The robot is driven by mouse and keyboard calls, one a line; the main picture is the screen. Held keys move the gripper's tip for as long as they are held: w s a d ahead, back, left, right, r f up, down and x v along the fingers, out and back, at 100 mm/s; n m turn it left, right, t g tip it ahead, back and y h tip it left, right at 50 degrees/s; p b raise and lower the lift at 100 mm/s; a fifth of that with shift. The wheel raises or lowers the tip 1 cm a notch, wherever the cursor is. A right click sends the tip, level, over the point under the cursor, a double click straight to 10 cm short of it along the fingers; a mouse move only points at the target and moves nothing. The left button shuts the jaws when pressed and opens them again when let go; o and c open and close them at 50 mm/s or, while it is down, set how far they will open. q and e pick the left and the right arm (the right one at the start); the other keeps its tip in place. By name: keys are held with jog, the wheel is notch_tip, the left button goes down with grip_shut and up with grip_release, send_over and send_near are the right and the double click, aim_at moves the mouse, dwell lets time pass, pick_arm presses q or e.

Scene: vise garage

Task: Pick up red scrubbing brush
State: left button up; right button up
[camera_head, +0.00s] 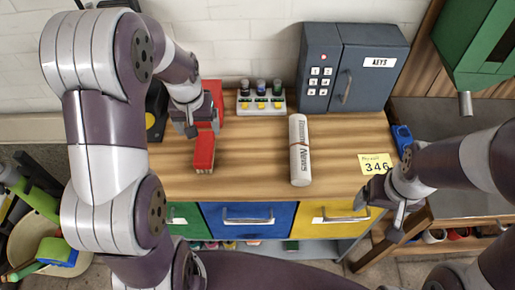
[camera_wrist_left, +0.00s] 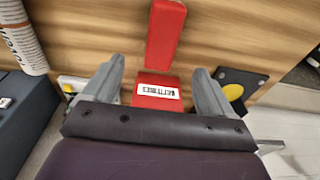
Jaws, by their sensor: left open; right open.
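The red scrubbing brush (camera_head: 205,150) lies on the wooden workbench, just in front of my left gripper (camera_head: 202,131) in the head view. In the left wrist view the brush (camera_wrist_left: 165,38) runs away from the gap between the open fingers of my left gripper (camera_wrist_left: 157,67). Its near end meets a red box (camera_wrist_left: 150,82) in the picture; whether they touch is unclear. Nothing is held by the left gripper. My right gripper (camera_head: 379,214) is open and empty at the bench's front right, near the yellow drawer.
A rolled newspaper (camera_head: 299,150) lies right of the brush. A grey safe (camera_head: 351,68) and a rack of small bottles (camera_head: 261,103) stand at the back. A yellow note (camera_head: 375,164) lies at right. The wood between brush and newspaper is clear.

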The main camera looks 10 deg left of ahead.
aim_at(203, 146)
pick_arm(q)
jog(key=f, duration=0.4)
jog(key=a+f, duration=0.1)
jog(key=f, duration=0.1)
jog(key=shift+w+a+f, duration=0.1)
jog(key=shift+w+f, duration=0.15)
jog(key=shift+w, duration=0.1)
jog(key=f, duration=0.2)
jog(key=f+p, duration=0.1)
jog(key=f, duration=0.3)
jog(key=shift+w+p, duration=0.3)
jog(key=shift+p, duration=0.05)
jog(key=shift+w+f, duration=0.1)
jog(key=shift+f, duration=0.05)
jog(key=shift+c, duration=0.6)
jog(key=shift+d, duration=0.2)
jog(key=c, duration=1)
pick_arm(e)
jog(key=shift+s+a+r, duration=0.1)
jog(key=shift+a+r, duration=0.1)
jog(key=shift+r, duration=0.3)
jog(key=shift+a+r, duration=0.2)
jog(key=shift+r, duration=0.25)
